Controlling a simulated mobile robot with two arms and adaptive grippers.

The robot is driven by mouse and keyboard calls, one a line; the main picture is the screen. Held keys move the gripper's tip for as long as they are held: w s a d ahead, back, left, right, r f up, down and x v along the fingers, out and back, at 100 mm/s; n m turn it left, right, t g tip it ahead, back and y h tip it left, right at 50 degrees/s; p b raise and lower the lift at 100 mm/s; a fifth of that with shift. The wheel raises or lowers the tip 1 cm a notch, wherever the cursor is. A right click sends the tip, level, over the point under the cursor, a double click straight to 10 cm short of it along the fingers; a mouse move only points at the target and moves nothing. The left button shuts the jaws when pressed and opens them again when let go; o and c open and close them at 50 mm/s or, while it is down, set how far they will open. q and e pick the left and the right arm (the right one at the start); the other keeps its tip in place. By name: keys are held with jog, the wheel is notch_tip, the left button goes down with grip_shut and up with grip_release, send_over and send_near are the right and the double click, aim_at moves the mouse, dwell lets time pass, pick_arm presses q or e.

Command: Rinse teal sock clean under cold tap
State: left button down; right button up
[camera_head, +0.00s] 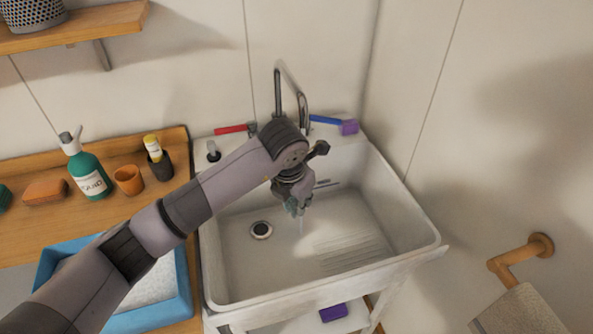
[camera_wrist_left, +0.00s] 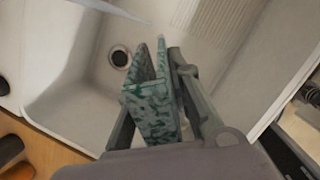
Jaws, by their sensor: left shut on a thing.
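My left gripper (camera_head: 296,196) hangs over the white sink basin (camera_head: 240,272), below the metal tap (camera_head: 281,88). It is shut on the teal sock (camera_head: 293,208), a small part of which shows under the fingers. In the left wrist view the sock (camera_wrist_left: 148,108) hangs folded between the fingers, pale teal with darker green blotches. A thin pale stream of water (camera_head: 301,228) shows just below the sock. The tap has a red handle (camera_head: 232,129) on the left and a blue handle (camera_head: 325,120) on the right.
The drain (camera_head: 261,230) is clear. Left on the wooden counter are a green pump bottle (camera_head: 88,172), an orange cup (camera_head: 128,180), a dark cup (camera_head: 160,166) and a blue tray (camera_head: 183,296).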

aim_at(290, 206)
pick_arm(q)
jog(key=shift+s+r+p, duration=0.3)
jog(key=shift+r, duration=0.1)
jog(key=s+r+p, duration=0.1)
jog(key=s, duration=0.1)
jog(key=s+r+p, duration=0.1)
jog(key=s+r, duration=0.1)
jog(key=shift+s+r, duration=0.1)
jog(key=shift+s, duration=0.15)
dwell(0.7)
